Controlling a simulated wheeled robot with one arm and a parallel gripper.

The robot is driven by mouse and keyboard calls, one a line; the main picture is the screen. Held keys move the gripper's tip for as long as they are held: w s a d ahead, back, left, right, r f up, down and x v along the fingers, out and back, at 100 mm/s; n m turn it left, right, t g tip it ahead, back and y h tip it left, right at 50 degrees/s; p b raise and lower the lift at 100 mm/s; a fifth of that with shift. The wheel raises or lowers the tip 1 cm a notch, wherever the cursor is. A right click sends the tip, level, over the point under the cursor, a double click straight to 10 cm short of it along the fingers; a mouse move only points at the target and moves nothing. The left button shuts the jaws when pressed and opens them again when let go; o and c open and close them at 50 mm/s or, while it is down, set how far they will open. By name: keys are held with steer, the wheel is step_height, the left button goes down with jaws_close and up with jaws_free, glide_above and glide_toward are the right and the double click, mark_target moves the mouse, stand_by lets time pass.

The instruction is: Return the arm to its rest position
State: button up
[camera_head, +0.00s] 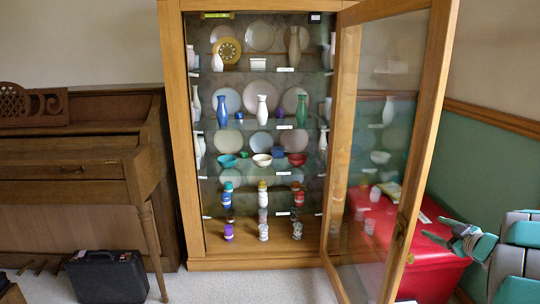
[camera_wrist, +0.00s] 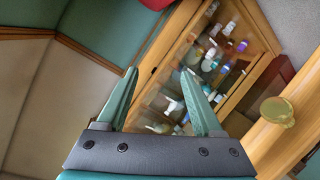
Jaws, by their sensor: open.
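My gripper (camera_head: 470,241) is at the lower right of the head view, in front of the red box and to the right of the cabinet's open glass door. In the wrist view my gripper (camera_wrist: 160,85) shows two green fingers spread apart with nothing between them. My arm is folded at the right edge of the head view. The fingers point toward the door side, and the cabinet shelves show beyond them, tilted, in the wrist view.
The wooden display cabinet (camera_head: 174,130) holds vases, bowls and plates. Its glass door (camera_head: 425,130) stands open. A red box (camera_head: 432,262) sits behind my gripper. A piano (camera_head: 70,170) and black case (camera_head: 107,277) are at left. Carpet (camera_head: 270,285) in front is clear.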

step_height(320, 180, up, 6)
steer(key=m+g+h, duration=0.1)
steer(key=m+h, duration=0.3)
steer(key=h, duration=0.2)
steer(key=s+a+m+g+h, duration=0.3)
steer(key=s+g, duration=0.1)
steer(key=s, duration=0.4)
steer(key=s+a+f+g+y, duration=0.2)
steer(key=s+a+f+g, duration=0.1)
steer(key=s+a, duration=0.7)
steer(key=s+a+f+g+y, duration=0.2)
steer(key=s+a+f+g, duration=0.1)
steer(key=s+a, duration=0.8)
steer(key=s+a+f+g+y, duration=0.2)
steer(key=s+a+g, duration=0.3)
steer(key=s+a, duration=0.6)
steer(key=s+f, duration=0.1)
steer(key=s, duration=0.5)
steer(key=shift+s+m+y+p, duration=0.2)
steer(key=shift+m+y+p, duration=0.15)
steer(key=shift+m+y, duration=0.05)
